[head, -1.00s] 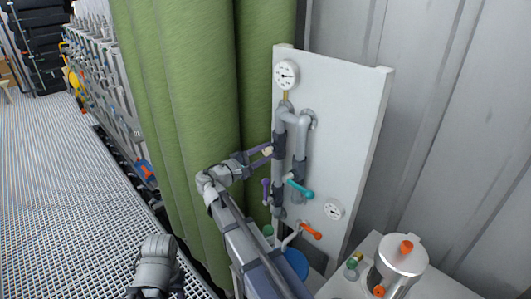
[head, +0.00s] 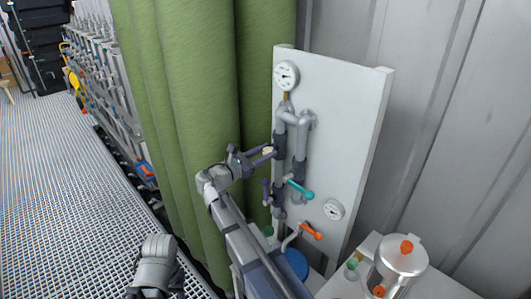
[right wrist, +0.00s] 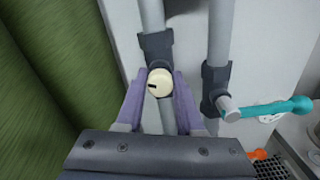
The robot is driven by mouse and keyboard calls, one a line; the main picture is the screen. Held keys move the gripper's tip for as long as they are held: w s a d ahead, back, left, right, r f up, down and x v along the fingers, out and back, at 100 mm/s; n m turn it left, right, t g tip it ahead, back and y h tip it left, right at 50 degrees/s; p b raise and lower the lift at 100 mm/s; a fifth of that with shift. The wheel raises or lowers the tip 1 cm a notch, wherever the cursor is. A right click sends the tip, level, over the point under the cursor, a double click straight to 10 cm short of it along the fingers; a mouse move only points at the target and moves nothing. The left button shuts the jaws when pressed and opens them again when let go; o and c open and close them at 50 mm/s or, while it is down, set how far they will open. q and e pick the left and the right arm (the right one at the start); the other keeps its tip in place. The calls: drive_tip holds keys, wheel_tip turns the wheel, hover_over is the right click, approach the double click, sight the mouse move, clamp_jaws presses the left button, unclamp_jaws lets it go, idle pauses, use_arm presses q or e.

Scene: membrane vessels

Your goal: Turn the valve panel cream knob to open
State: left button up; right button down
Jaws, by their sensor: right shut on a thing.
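The cream knob (right wrist: 160,83) sits on a dark valve body on the left grey pipe of the white valve panel (head: 345,120). It carries a short black mark that points left in the right wrist view. My right gripper (right wrist: 160,88) has its purple fingers on both sides of the knob and is shut on it. In the head view the knob (head: 268,151) shows pale between the fingertips of my right gripper (head: 266,154). My left arm shows at the bottom of the head view, but its gripper fingers are not clearly visible.
A teal lever (head: 300,189), a purple lever (head: 265,191) and an orange-handled lever (head: 311,231) stick out below the knob. Two gauges are on the panel. A green curtain (head: 190,120) hangs close on the left. A metal vessel (head: 400,262) stands at lower right.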

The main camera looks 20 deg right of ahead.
drive_tip(key=n, duration=0.4)
drive_tip(key=shift+f+n, duration=0.1)
drive_tip(key=shift+n, duration=0.2)
idle(0.4)
drive_tip(key=c, duration=0.5)
unclamp_jaws()
drive_tip(key=shift+a, duration=0.15)
drive_tip(key=v, duration=0.7)
drive_tip(key=shift+s+a, duration=0.15)
drive_tip(key=shift+a, duration=0.1)
